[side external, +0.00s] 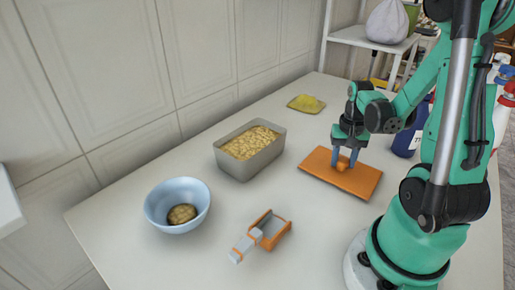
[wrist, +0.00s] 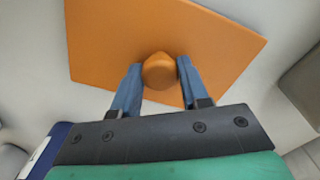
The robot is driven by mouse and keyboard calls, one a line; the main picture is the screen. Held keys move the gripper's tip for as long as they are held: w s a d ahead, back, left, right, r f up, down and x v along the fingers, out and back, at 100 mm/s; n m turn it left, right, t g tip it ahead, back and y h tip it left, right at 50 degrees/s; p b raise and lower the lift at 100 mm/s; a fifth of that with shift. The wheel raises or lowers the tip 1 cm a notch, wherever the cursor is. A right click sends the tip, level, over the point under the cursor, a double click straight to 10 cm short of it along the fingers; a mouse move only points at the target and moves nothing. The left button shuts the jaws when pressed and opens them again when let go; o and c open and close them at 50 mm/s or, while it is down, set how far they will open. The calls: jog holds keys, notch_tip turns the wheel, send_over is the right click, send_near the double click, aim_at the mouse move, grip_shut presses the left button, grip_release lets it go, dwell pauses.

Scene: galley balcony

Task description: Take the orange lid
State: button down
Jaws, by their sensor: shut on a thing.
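The orange lid (side external: 356,183) is a flat rectangular plate with a round knob in its middle. It appears to lie on or just above the white table at the right; I cannot tell which. In the wrist view the lid (wrist: 110,45) fills the upper middle. My gripper (side external: 343,163) points down over it, its blue fingers on either side of the knob. In the wrist view my gripper (wrist: 160,75) is shut on the lid's knob (wrist: 159,70).
A grey pan (side external: 231,161) of yellowish food stands left of the lid. A blue bowl (side external: 160,204) with a brown round item, an orange-and-grey slicer-like tool (side external: 268,230), a yellow sponge-like item (side external: 306,103) and a dark blue container (side external: 408,140) stand around.

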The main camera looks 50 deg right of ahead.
jog(key=shift+r, duration=4)
